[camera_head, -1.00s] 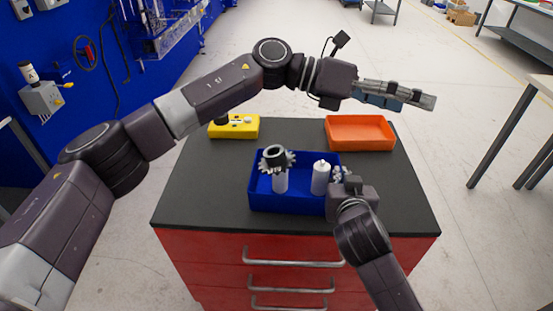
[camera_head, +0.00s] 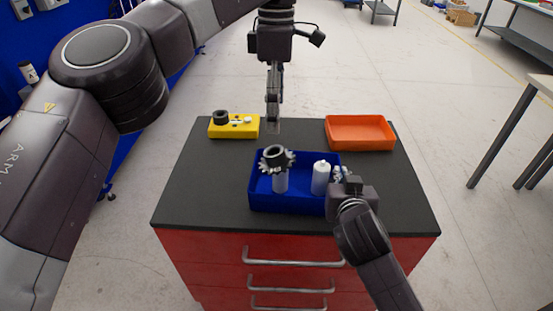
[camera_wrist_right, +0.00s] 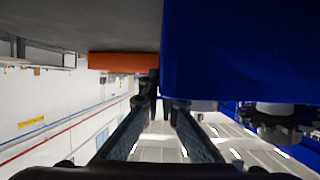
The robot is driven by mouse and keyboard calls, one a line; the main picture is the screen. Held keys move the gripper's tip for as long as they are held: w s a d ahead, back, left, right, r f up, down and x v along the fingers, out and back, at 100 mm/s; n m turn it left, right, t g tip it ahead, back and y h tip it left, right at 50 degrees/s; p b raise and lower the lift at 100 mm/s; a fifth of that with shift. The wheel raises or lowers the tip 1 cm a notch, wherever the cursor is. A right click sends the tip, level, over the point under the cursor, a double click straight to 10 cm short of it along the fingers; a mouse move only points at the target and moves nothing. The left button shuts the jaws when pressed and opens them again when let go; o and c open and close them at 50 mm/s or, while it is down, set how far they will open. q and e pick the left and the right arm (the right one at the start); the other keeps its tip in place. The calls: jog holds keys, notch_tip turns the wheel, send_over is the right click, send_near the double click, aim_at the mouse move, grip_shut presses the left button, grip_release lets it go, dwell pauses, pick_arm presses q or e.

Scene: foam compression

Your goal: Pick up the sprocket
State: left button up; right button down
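The sprocket (camera_head: 277,158) is a grey toothed wheel with a dark hub. It sits above a pale cylinder (camera_head: 280,183) in the blue bin (camera_head: 290,202), at the bin's left part. In the right wrist view a dark toothed shape (camera_wrist_right: 278,128) shows at the right, likely the sprocket. My right gripper (camera_head: 341,177) is at the bin's right edge, apart from the sprocket. Its fingers (camera_wrist_right: 161,103) are apart with nothing seen between them, close to the blue wall. My left gripper (camera_head: 273,115) points down behind the bin; its finger gap is not visible.
A white bottle (camera_head: 321,177) stands in the bin between the sprocket and my right gripper. A yellow tray (camera_head: 233,132) with a black ring lies back left, an orange tray (camera_head: 360,134) back right. The dark tabletop (camera_head: 205,190) is free left of the bin.

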aim_at(277, 151)
pick_arm(q)
jog(key=f, duration=0.7)
jog(key=s+f, duration=0.1)
jog(key=f, duration=0.2)
jog(key=shift+d+f, duration=0.1)
jog(key=shift+f, duration=0.3)
jog(key=shift+r, duration=0.15)
jog(key=c, duration=2.2)
